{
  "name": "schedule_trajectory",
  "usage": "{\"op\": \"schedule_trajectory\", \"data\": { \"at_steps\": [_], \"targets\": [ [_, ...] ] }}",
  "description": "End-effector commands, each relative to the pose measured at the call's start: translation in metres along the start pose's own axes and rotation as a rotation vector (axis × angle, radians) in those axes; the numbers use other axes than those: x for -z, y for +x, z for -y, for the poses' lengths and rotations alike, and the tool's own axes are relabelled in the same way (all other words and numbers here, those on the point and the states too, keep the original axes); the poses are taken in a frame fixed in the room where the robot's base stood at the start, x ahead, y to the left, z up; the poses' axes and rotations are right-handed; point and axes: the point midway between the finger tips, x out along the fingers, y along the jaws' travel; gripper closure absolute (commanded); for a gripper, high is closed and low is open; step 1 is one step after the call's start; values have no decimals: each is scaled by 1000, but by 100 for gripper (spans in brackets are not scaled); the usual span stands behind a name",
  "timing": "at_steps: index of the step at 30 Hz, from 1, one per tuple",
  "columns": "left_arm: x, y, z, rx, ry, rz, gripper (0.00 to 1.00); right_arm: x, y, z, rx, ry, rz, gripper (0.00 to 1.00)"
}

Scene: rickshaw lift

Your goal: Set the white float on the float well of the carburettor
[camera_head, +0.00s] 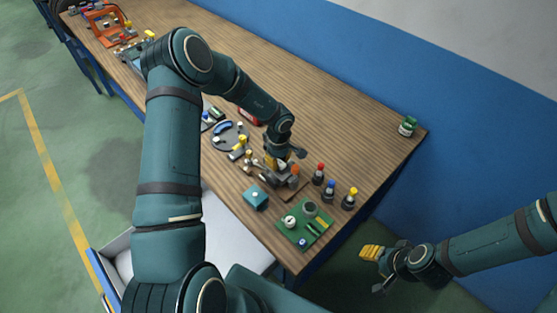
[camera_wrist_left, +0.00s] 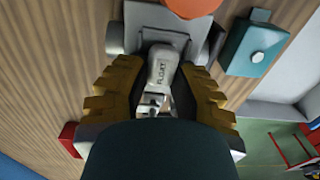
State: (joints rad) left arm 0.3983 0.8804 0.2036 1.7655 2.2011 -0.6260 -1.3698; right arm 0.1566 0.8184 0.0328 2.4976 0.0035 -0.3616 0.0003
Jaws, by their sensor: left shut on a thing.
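The white float (camera_wrist_left: 160,72), with lettering on it, is between the yellow fingers of my left gripper (camera_wrist_left: 155,95) in the left wrist view. My left gripper (camera_head: 275,163) is shut on it, right over the grey carburettor (camera_head: 283,181) on the bench. The carburettor also shows in the left wrist view (camera_wrist_left: 152,22), just beyond the float, with an orange round part at its top. Whether the float touches the well cannot be told. My right gripper (camera_head: 371,258) hangs off the bench's near right side, away from the work; its finger gap is unclear.
A teal block (camera_head: 256,197) and a green board (camera_head: 305,223) stand nearby on the wooden bench (camera_head: 335,130). Several dark bottles with coloured caps (camera_head: 319,174) stand right of the carburettor. A green item (camera_head: 407,126) is at the far right corner.

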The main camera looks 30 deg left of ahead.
Motion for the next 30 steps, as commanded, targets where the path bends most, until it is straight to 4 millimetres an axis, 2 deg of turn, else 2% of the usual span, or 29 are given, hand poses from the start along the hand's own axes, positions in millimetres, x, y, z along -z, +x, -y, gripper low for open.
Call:
{"op": "schedule_trajectory", "data": {
  "at_steps": [10,11,13,20,21,22,23,30],
  "targets": [
    [0,0,0,-1,0,0,92,0,0,0,0,0,0,53],
    [0,0,0,-1,0,0,69,0,0,0,0,0,0,53],
    [0,0,0,-1,0,0,44,0,0,0,0,0,0,53],
    [0,0,0,-1,0,0,43,0,0,0,0,0,0,53],
    [0,0,0,-1,0,0,26,0,0,0,0,0,0,53],
    [0,0,0,-1,0,0,16,0,0,0,0,0,0,53],
    [0,0,0,-1,0,0,14,0,0,0,0,0,0,53],
    [0,0,0,-1,0,0,14,0,0,0,0,0,0,53]
  ]
}}
